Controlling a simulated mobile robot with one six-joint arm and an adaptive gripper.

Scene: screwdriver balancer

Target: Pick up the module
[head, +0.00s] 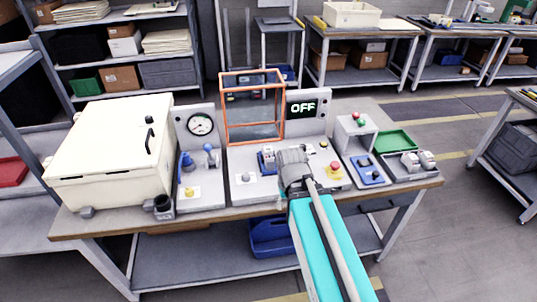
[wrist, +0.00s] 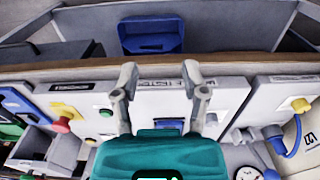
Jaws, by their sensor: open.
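The module is not labelled in either view. A small blue and white unit (head: 267,160), possibly the module, stands on the middle panel of the bench, just left of my gripper (head: 293,178) in the head view. In the wrist view a blue part (wrist: 168,124) shows beyond my gripper (wrist: 160,82), between its fingers and partly hidden by the teal body. The fingers are apart with nothing held between them. Two light grey blocks (head: 418,161) sit in a grey tray at the bench's right; they could also be modules.
A white cabinet (head: 108,150) fills the bench's left. An orange frame (head: 226,107) stands behind the middle panel, beside a display reading OFF (head: 303,108). A red button (head: 334,167), a blue unit (head: 370,171) and a green tray (head: 396,141) are to the right. A blue bin (head: 268,240) is below.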

